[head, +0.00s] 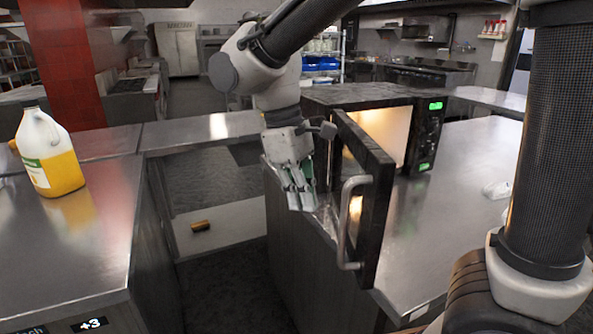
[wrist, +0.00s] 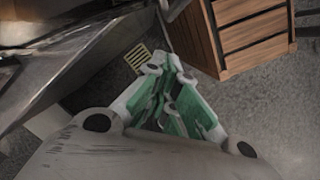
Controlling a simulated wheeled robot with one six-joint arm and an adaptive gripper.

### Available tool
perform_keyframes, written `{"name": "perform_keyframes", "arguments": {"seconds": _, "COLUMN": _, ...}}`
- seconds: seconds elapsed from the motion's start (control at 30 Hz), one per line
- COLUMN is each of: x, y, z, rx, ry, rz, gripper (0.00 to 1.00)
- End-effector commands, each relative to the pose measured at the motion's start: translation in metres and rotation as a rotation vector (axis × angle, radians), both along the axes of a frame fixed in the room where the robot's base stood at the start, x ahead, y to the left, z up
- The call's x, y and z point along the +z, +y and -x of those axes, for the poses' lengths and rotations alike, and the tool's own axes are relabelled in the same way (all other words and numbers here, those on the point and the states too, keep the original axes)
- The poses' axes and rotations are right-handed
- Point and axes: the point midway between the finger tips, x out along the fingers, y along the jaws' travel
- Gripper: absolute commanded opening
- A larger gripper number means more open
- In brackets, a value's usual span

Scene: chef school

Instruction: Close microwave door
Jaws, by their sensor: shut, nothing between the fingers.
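The black microwave (head: 425,135) stands on the steel counter with its lit interior showing. Its door (head: 372,165) stands open, swung out toward the camera, with a vertical silver handle (head: 346,225) on its outer face. My gripper (head: 302,203) points down just left of the open door, near the counter's left edge. Its green-padded fingers are shut and empty; they also show in the wrist view (wrist: 168,80). I cannot tell whether the gripper touches the door. The arm hides part of the microwave's left side.
A jug of yellow liquid (head: 48,155) stands on the left counter (head: 105,225). A gap with floor lies between the counters, with a small brown object (head: 201,226) low down. A white item (head: 497,190) lies on the right counter.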

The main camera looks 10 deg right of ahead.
Motion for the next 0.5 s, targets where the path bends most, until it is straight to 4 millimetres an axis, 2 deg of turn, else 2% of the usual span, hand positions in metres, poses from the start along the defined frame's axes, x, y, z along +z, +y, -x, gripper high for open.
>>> {"name": "perform_keyframes", "arguments": {"seconds": 0.03, "x": -0.01, "y": -0.003, "z": 0.002, "rx": 0.0, "ry": 0.002, "rz": 0.003, "gripper": 0.0}}
{"name": "perform_keyframes", "arguments": {"seconds": 0.3, "x": -0.008, "y": -0.029, "z": 0.023, "rx": 0.0, "ry": 0.0, "rz": 0.0, "gripper": 0.0}}
{"name": "perform_keyframes", "arguments": {"seconds": 0.5, "x": -0.009, "y": -0.033, "z": 0.026, "rx": 0.0, "ry": 0.0, "rz": 0.0, "gripper": 0.0}}
